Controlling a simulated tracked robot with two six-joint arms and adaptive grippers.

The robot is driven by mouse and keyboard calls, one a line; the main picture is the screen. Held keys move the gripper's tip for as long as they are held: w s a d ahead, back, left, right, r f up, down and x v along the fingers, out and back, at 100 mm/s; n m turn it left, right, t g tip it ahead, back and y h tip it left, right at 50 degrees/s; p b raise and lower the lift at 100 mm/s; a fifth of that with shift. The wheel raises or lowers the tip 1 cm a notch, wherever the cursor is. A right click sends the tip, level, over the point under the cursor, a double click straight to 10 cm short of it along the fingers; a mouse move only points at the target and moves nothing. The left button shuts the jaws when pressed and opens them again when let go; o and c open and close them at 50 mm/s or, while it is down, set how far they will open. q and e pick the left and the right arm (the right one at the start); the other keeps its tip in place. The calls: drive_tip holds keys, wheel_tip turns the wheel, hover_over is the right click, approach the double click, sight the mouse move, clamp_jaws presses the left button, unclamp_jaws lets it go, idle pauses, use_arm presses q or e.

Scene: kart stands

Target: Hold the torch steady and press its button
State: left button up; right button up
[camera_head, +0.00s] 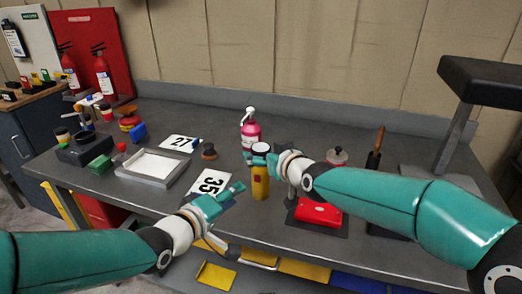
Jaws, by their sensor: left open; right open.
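The torch (260,187) stands upright on the grey bench near its front middle. It has a yellow body, a darker head with a pale top, and a small reddish patch on its side that may be the button. My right gripper (259,160) is open at the torch's upper part, its teal fingers overlapping the torch just below the head; I cannot tell whether they touch it. My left gripper (236,191) is open and lower, to the left of the torch, over the card marked 35 (206,182), apart from the torch.
A pink bottle (250,132) stands behind the torch. A shallow tray (156,166) and a card marked 27 (180,143) lie left. The bench's rear middle has free room.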

drive_tip(key=shift+x, duration=1.1)
drive_tip(key=c, duration=1.5)
use_arm(q)
clamp_jaws()
use_arm(e)
drive_tip(key=shift+o, duration=0.2)
